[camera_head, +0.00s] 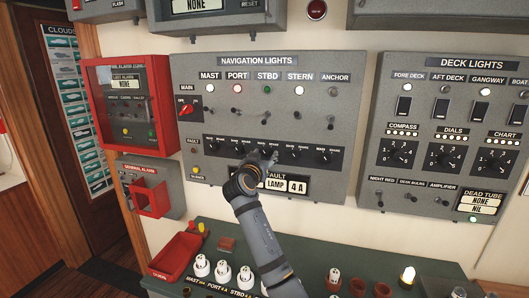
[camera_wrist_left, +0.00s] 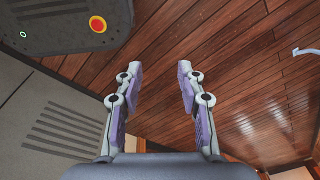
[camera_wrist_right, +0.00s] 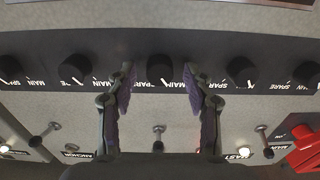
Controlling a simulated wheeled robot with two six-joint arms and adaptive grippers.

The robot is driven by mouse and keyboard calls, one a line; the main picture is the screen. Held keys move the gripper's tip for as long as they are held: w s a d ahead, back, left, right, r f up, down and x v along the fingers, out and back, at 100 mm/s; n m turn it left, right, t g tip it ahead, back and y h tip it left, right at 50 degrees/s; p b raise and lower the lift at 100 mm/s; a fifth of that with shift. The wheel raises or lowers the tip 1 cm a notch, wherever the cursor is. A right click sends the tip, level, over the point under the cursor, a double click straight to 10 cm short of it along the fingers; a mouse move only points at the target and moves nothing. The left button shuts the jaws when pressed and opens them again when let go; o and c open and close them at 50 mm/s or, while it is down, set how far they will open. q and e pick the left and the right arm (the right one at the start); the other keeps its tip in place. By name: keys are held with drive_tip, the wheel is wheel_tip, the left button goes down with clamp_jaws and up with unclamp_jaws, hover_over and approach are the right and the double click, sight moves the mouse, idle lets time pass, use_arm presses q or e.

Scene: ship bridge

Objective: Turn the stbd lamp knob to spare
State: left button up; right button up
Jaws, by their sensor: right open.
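The navigation lights panel (camera_head: 340,146) has a row of black lamp knobs low on its face, each with MAIN and SPARE labels. My right gripper (camera_wrist_right: 158,82) is open, its two fingers on either side of the stbd lamp knob (camera_wrist_right: 160,68), which is the middle knob in the right wrist view. That view is upside down. The knob's white mark seems to lean toward MAIN; I cannot tell whether the fingers touch it. In the head view, my right gripper (camera_head: 267,158) largely hides this knob. My left gripper (camera_wrist_left: 155,80) is open and empty above the wooden floor.
Neighbouring knobs (camera_wrist_right: 242,70) and (camera_wrist_right: 75,68) stand close on both sides. Small toggle levers (camera_wrist_right: 158,140) stand above the knob row. Below the panel is a green console (camera_head: 215,235) with fuses and a red tray (camera_head: 175,254). The deck lights panel (camera_head: 430,140) is at the right.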

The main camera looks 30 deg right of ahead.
drive_tip(key=shift+d, duration=0.1)
drive_tip(key=shift+c, duration=0.3)
clamp_jaws()
drive_tip(key=shift+f+b, duration=0.25)
drive_tip(key=shift+b, duration=0.4)
drive_tip(key=m+b, duration=1)
drive_tip(key=b, duration=0.6)
drive_tip(key=shift+w+f, duration=0.1)
use_arm(q)
wheel_tip(320, 180, down, 20)
drive_tip(key=s+b, duration=0.1)
drive_tip(key=b, duration=0.1)
drive_tip(key=shift+s+a+b, duration=0.15)
drive_tip(key=shift+a+b, duration=0.25)
drive_tip(key=shift+a, duration=0.05)
use_arm(e)
drive_tip(key=shift+r+m, duration=0.2)
drive_tip(key=shift+m, duration=1.8)
use_arm(q)
drive_tip(key=shift+f, duration=0.15)
use_arm(e)
drive_tip(key=shift+o, duration=0.3)
unclamp_jaws()
drive_tip(key=shift+r, duration=0.15)
